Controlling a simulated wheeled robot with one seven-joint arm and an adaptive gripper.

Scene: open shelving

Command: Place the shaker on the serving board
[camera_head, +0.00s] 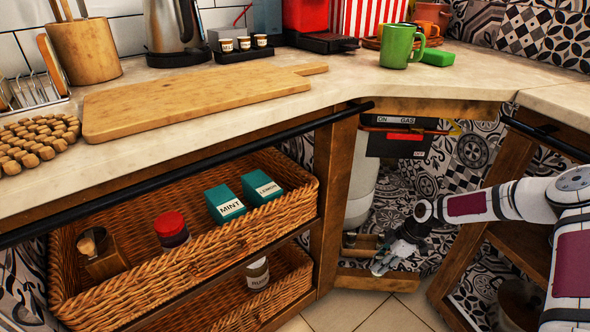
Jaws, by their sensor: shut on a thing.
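The serving board (185,102) is a long wooden board with a handle, lying flat and bare on the countertop at the left. My gripper (394,255) is low in the corner opening under the counter, right of the baskets and well below the board. It is shut on a small, pale, silvery thing (380,268), which looks like the shaker. The fingers hide part of it, and it is too small to make out clearly.
The counter edge and black rail (190,172) lie between my gripper and the board. A wicker basket (190,262) holds tea boxes and a red-lidded jar (172,228). A kettle (172,30), wooden utensil holder (85,48) and beaded mat (38,142) surround the board. A green mug (398,46) stands right.

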